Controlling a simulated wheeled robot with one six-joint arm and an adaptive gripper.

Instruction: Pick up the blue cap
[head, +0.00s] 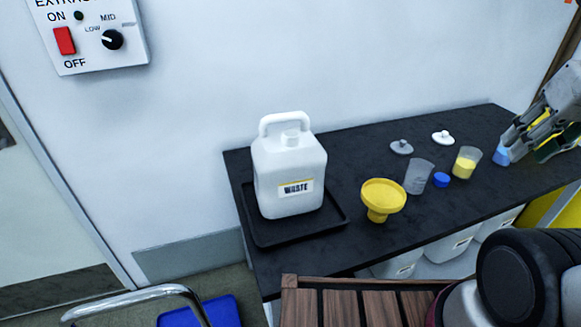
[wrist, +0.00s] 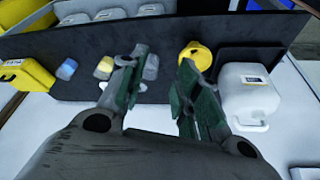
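The blue cap (head: 441,180) is small and round. It lies on the black bench top between a grey cup (head: 418,176) and a cup with yellow contents (head: 466,162) in the head view. My gripper (wrist: 162,72) is open and empty, its two fingers spread apart in the wrist view. In the head view it shows at the upper right, over the right end of the bench and apart from the cap. In the wrist view the left finger covers the area near the grey cup, and I cannot make out the cap clearly there.
A white waste jug (head: 290,168) stands in a black tray (head: 262,232) at the left. A yellow funnel (head: 383,196) stands between it and the cups. A grey lid (head: 401,147) and a white lid (head: 443,137) lie behind. A light-blue cup (head: 501,156) is at the right.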

